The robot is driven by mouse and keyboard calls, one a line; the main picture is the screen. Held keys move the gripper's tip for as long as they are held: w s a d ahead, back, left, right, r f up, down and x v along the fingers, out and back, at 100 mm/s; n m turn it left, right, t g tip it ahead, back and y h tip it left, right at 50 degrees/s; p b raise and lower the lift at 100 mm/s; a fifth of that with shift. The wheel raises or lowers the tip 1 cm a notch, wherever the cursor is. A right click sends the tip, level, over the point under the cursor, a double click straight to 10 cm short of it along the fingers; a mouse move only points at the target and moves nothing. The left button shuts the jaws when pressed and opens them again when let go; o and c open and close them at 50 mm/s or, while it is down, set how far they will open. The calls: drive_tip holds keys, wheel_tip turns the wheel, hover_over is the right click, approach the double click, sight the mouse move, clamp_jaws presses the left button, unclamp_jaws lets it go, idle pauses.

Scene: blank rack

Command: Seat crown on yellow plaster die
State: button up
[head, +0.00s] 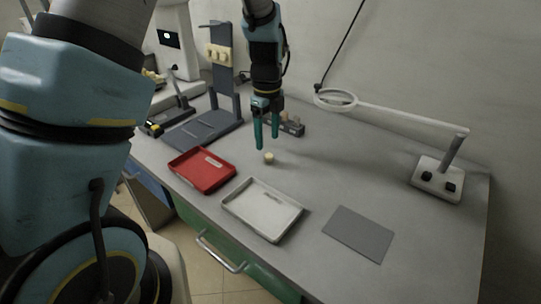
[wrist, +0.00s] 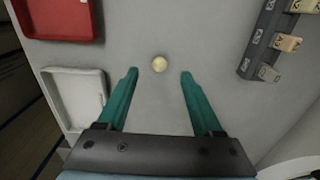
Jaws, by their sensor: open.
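A small round cream-yellow piece (head: 268,158) stands alone on the grey bench. It also shows in the wrist view (wrist: 159,64), in line with the gap between my fingertips. I cannot tell whether it is the crown or a die. My gripper (head: 267,142) is open and empty, its teal fingers pointing down above the bench near this piece. In the wrist view my gripper (wrist: 160,74) has its fingers wide apart. A dark holder (head: 290,125) behind my gripper carries small tan blocks, and the wrist view shows labelled tan dies (wrist: 288,42) on it.
A red tray (head: 187,178) and a white tray (head: 240,211) lie near the front edge. A grey mat (head: 359,233) lies to the right. A grey stand (head: 222,75) holds cream blocks at the back left. A ring lamp (head: 336,98) reaches over the back; its base (head: 437,181) is at right.

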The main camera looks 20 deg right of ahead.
sight(268, 154)
drive_tip(key=shift+s+f+p, duration=0.1)
drive_tip(key=shift+f+p, duration=0.75)
drive_tip(key=shift+f, duration=1.7)
clamp_jaws()
